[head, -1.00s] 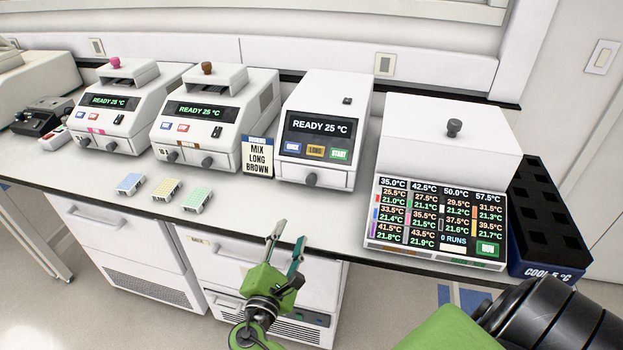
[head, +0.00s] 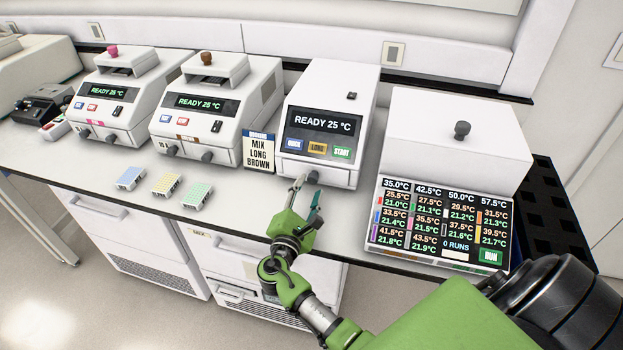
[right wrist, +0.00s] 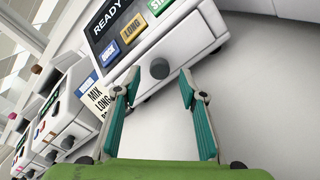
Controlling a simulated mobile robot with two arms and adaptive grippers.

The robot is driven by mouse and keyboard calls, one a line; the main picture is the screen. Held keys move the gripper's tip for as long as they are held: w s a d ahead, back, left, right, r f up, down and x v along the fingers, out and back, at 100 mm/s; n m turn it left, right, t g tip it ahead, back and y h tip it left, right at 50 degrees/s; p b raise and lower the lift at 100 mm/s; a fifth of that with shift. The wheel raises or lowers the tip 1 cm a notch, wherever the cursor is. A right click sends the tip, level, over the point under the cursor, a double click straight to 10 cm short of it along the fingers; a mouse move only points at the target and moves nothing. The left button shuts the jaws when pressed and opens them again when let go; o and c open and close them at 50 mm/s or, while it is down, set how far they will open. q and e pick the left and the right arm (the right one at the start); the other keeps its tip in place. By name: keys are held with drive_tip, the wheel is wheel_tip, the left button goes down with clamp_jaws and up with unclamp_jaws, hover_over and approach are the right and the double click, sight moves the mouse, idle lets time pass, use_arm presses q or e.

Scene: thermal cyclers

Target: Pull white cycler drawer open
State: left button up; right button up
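The white cycler (head: 323,125) stands right of the "MIX LONG BROWN" card, with a dark display reading READY 25 °C. Its drawer front (head: 334,175) is flush with the body and bears a round grey knob (head: 312,178). In the right wrist view the knob (right wrist: 159,68) lies ahead of and between the fingertips. My right gripper (head: 307,189) is open and empty just in front of the knob; its two teal-padded fingers (right wrist: 156,82) show apart in the wrist view. I see no contact with the knob. My left gripper is not in view.
Two cyclers (head: 215,110) with coloured top knobs stand at left. Three small plates, blue, yellow and green (head: 197,195), lie on the bench to the left. A block unit with a temperature panel (head: 440,222) stands at right, beside a dark cooling rack (head: 545,215).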

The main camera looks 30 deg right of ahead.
sight(313, 181)
drive_tip(key=shift+x, duration=1.15)
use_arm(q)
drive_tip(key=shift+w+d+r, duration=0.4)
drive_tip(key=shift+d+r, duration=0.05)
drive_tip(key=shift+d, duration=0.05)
use_arm(e)
drive_tip(key=shift+w+d, duration=0.25)
drive_tip(key=shift+d, duration=0.05)
